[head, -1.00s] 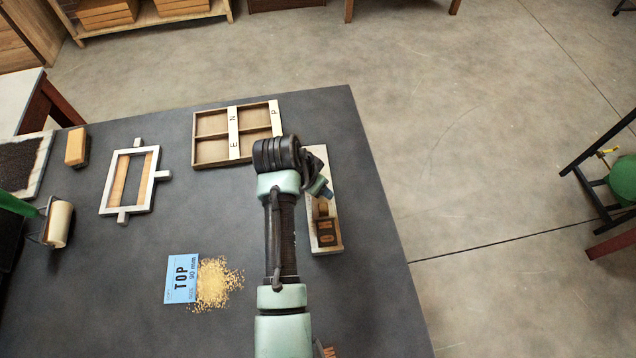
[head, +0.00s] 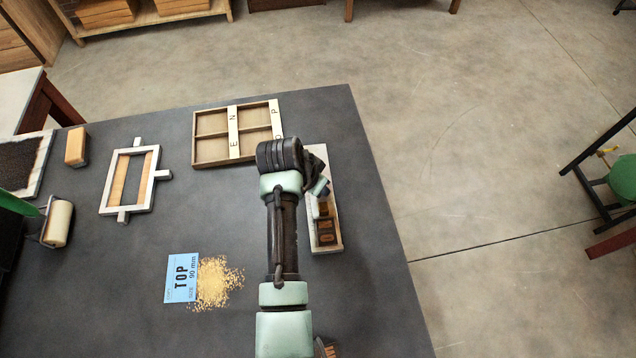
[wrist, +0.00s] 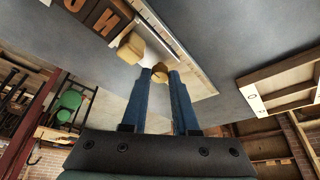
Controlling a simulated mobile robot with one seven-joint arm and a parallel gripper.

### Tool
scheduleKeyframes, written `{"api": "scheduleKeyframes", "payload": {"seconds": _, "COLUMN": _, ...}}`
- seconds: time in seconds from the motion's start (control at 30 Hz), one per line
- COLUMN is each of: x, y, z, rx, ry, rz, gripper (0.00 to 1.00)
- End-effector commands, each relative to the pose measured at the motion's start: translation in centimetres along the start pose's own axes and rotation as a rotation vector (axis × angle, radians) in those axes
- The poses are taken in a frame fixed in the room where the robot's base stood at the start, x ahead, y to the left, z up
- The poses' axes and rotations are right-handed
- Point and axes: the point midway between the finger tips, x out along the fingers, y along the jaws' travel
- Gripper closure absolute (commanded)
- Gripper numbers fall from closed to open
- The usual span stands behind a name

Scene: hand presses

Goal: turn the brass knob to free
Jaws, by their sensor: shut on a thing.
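In the wrist view, the brass knob (wrist: 159,70) sits between the tips of my blue gripper fingers (wrist: 160,76). My gripper is shut on it. The knob is at a long pale holder (wrist: 186,70) bearing dark wooden letter blocks (wrist: 103,16). A tan block (wrist: 131,47) is close beside the fingers. In the head view, the holder (head: 334,180) lies near the table's right edge, and its letter blocks (head: 326,232) read O and N. My gripper (head: 321,188) is over its middle. My wrist and fingers hide the knob there.
A divided wooden tray (head: 210,149) with letter strips lies just left of my arm. A pale frame (head: 107,203) lies farther left. The table's right edge is close.

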Motion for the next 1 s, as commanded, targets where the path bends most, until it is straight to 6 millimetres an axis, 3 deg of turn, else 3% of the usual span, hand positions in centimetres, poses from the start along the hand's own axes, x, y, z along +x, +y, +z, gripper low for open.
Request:
{"api": "scheduleKeyframes", "payload": {"seconds": 0.37, "x": -0.16, "y": 0.21, "z": -0.12, "rx": -0.085, "ry": 0.0, "rz": -0.035, "gripper": 1.0}}
{"api": "scheduleKeyframes", "payload": {"seconds": 1.0, "x": -0.03, "y": 0.7, "z": -0.38, "rx": -0.604, "ry": 0.001, "rz": -0.251, "gripper": 1.0}}
